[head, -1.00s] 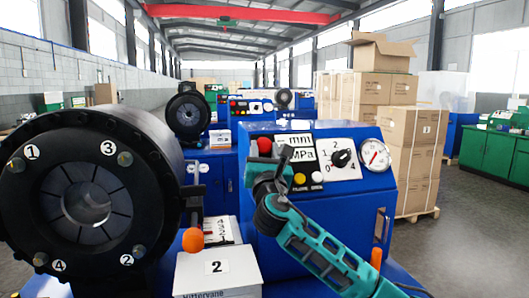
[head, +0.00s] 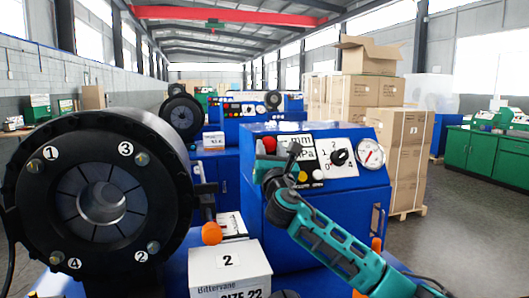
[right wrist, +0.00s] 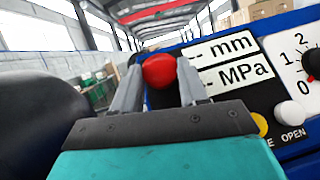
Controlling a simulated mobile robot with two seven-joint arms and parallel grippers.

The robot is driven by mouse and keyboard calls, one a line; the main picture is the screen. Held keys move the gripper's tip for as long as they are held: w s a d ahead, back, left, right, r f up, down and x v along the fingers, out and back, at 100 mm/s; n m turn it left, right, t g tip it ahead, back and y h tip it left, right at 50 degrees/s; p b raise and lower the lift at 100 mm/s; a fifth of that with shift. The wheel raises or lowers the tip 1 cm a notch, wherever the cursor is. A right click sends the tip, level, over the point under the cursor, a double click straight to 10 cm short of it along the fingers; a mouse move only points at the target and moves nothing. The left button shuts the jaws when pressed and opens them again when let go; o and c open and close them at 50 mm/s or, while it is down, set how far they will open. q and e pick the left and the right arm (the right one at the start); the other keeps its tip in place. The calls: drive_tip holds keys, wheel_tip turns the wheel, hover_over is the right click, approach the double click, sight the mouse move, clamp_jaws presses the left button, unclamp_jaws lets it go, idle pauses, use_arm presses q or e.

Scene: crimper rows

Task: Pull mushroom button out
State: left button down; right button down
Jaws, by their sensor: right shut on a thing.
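The red mushroom button (head: 268,145) sits at the upper left of the sloped control panel on the blue cabinet (head: 262,211). In the right wrist view the button (right wrist: 158,70) shows between the two grey fingers, at their tips. My right gripper (head: 292,155) reaches up to the panel from the lower right and is shut on the button. Its fingers (right wrist: 158,85) stand one on each side of the red head. The button's stem is hidden. My left gripper is not in view.
Beside the button are mm and MPa displays (head: 301,143), a yellow button (right wrist: 260,123), a white button (right wrist: 289,113), a dial (head: 339,157) and a gauge (head: 371,153). A large black crimper head (head: 40,205) and a white box (head: 229,272) stand to the left.

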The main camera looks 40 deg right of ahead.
idle(0.3)
drive_tip(key=c, duration=0.9)
unclamp_jaws()
drive_tip(key=shift+a, duration=0.1)
drive_tip(key=shift+c, duration=0.2)
drive_tip(key=shift+o, duration=0.8)
drive_tip(key=shift+s+r, duration=0.1)
drive_tip(key=shift+s, duration=0.1)
drive_tip(key=shift+o, duration=1.1)
drive_tip(key=shift+w, duration=0.1)
drive_tip(key=shift+s+a+f, duration=0.25)
drive_tip(key=shift+s, duration=0.1)
drive_tip(key=b+v, duration=0.2)
drive_tip(key=v, duration=1)
